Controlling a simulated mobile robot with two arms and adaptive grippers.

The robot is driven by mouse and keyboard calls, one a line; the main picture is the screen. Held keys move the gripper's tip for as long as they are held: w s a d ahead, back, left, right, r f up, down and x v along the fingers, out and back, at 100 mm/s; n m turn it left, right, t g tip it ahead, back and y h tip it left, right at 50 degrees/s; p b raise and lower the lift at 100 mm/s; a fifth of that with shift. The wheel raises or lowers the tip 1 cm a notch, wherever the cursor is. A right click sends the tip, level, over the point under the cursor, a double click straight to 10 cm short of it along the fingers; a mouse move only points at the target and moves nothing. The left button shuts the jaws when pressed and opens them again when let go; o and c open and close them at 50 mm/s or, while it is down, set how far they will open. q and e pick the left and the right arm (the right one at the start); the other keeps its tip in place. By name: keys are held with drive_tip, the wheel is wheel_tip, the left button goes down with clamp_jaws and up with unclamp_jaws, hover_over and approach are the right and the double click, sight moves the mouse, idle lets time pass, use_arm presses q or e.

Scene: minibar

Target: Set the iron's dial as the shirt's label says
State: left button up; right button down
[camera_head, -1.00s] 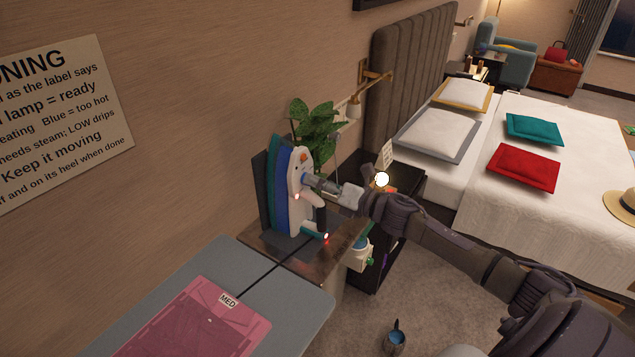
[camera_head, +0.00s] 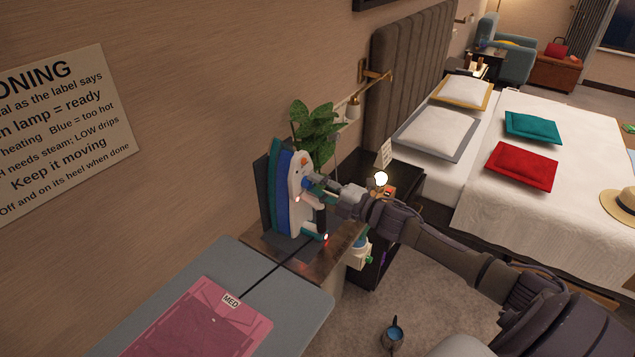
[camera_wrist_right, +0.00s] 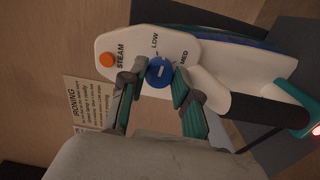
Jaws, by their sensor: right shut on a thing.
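The iron (camera_head: 296,200), white and blue with a dark handle, stands upright on its heel on a small stand beside the board. Its blue dial (camera_wrist_right: 160,72) shows in the right wrist view, with LOW and MED printed near it; the exact setting of its mark is hard to tell. My right gripper (camera_head: 313,184) is at the iron's face. In the right wrist view its fingers (camera_wrist_right: 158,80) are shut on the dial from both sides. The pink folded shirt (camera_head: 205,318) lies on the board, its white label (camera_head: 231,300) reading MED. My left gripper is out of view.
The grey ironing board (camera_head: 285,300) is at the lower left. An ironing sign (camera_head: 65,130) hangs on the wall. A plant (camera_head: 315,128) stands behind the iron. A dark nightstand (camera_head: 400,195) and the bed (camera_head: 560,210) are at right.

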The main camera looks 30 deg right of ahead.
drive_tip(key=m+p, duration=0.2)
drive_tip(key=m, duration=0.2)
drive_tip(key=shift+r+m, duration=0.1)
drive_tip(key=shift+m, duration=0.3)
drive_tip(key=shift+m+p, duration=0.7)
drive_tip(key=shift+m, duration=1.4)
drive_tip(key=c, duration=0.8)
unclamp_jaws()
drive_tip(key=shift+c, duration=0.2)
drive_tip(key=shift+s+f, duration=0.1)
drive_tip(key=shift+f, duration=0.1)
drive_tip(key=v, duration=1.2)
drive_tip(key=shift+r, duration=0.2)
drive_tip(key=shift+a, duration=0.1)
